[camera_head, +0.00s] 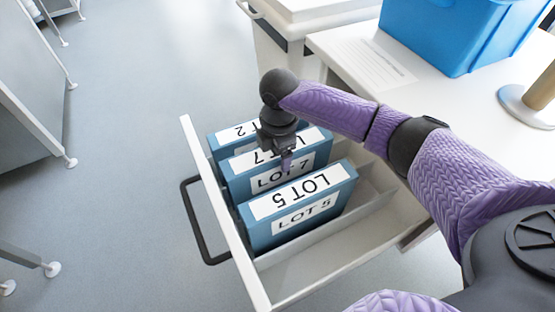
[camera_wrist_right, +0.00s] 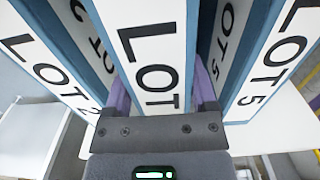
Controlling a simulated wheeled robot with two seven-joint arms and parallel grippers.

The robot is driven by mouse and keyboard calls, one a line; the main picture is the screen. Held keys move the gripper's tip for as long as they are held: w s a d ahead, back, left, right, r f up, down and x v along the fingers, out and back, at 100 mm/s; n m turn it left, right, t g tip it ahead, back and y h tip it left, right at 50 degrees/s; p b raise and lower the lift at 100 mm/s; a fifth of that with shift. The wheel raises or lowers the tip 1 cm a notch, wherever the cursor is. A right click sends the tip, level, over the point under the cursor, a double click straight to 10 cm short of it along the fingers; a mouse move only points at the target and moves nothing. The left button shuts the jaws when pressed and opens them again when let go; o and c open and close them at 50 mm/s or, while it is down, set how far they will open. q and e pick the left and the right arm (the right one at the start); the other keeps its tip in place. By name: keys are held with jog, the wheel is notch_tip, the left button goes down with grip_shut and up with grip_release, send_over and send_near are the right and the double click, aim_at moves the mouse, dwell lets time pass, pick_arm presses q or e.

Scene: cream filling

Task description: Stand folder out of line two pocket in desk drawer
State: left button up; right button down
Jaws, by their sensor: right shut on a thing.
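An open white desk drawer (camera_head: 222,215) holds three blue folders with white labels, standing in a row. The LOT 7 folder (camera_head: 238,187) is in the middle, between the LOT 2 folder (camera_head: 218,147) behind and the LOT 5 folder (camera_head: 297,238) in front. My right gripper (camera_head: 286,160) reaches down from above and is shut on the LOT 7 folder. In the right wrist view its purple fingers (camera_wrist_right: 161,98) lie on both sides of the middle folder (camera_wrist_right: 150,45). The folder's lower part is hidden. My left gripper is not in view.
The drawer has empty divided room (camera_head: 325,250) at its front and right. A white desk (camera_head: 440,105) with a printed sheet (camera_head: 372,62) and a blue bin (camera_head: 450,35) is at upper right. A black handle (camera_head: 197,225) sits on the drawer's left front. Open floor lies left.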

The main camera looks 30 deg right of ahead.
jog(key=shift+f, duration=0.95)
jog(key=shift+r, duration=0.25)
grip_release()
jog(key=shift+f, duration=0.1)
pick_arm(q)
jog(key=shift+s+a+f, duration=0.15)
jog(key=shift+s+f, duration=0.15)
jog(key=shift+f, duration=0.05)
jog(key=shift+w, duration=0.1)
pick_arm(e)
notch_tip(320, 180, up, 12)
jog(key=p, duration=0.7)
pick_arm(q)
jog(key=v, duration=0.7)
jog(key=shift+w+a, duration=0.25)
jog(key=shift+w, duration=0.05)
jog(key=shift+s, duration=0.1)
